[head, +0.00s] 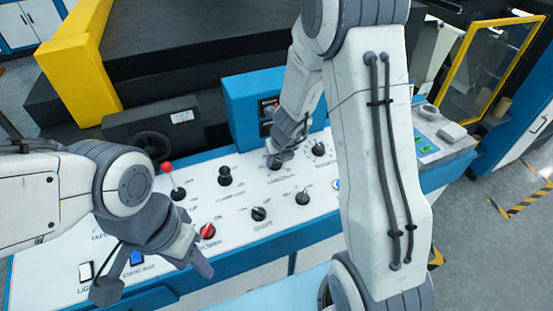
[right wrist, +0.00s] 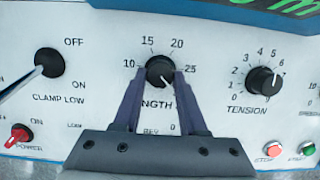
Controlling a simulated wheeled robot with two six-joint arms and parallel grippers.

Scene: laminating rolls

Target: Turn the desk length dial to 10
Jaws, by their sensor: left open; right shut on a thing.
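The desk length dial (right wrist: 160,70) is a round black knob on the white panel, with 10, 15, 20 and 25 printed around it. Its label is partly hidden by my fingers. Its pale pointer mark seems to point to the lower right, on the 25 side, not at 10. My right gripper (right wrist: 158,82) is shut on the dial, one finger on each side; in the head view it (head: 273,160) reaches down to the back of the panel. My left gripper (head: 155,278) is open and empty above the panel's front left.
The clamp knob (right wrist: 49,63) is left of the dial and the tension knob (right wrist: 262,80) is right. A red-topped lever (head: 167,168), a black knob (head: 225,176) and a red power switch (head: 208,231) stand near my left arm. A blue box (head: 250,100) rises behind the panel.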

